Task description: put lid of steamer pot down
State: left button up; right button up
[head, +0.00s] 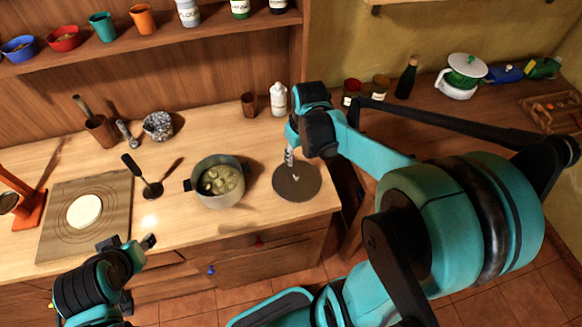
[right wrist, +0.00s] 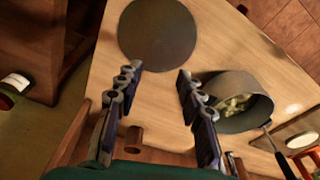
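The dark round lid (head: 301,187) lies flat on the counter near its right end, to the right of the pot and apart from it. It also shows in the right wrist view (right wrist: 157,35). The grey steamer pot (head: 219,193) stands uncovered with green pieces inside; it is at the right in the right wrist view (right wrist: 240,112). My right gripper (head: 290,156) is above the lid's far side in the head view. In the right wrist view its fingers (right wrist: 157,82) are apart with nothing between them. My left gripper (head: 128,243) is open and empty near the counter's front edge.
A white bottle (head: 278,99) and a brown cup (head: 249,105) stand behind the lid. A ladle (head: 143,175), a board with dough (head: 60,238) and a speckled bowl (head: 158,126) are to the left. A gap separates the right counter (head: 430,116).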

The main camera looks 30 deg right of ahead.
jog(key=s+a+r+t, duration=0.5)
jog(key=s+a, duration=0.4)
jog(key=shift+a+r+m, duration=0.3)
jog(key=shift+a+r, duration=0.05)
jog(key=shift+r, duration=0.05)
jog(key=shift+f, duration=0.15)
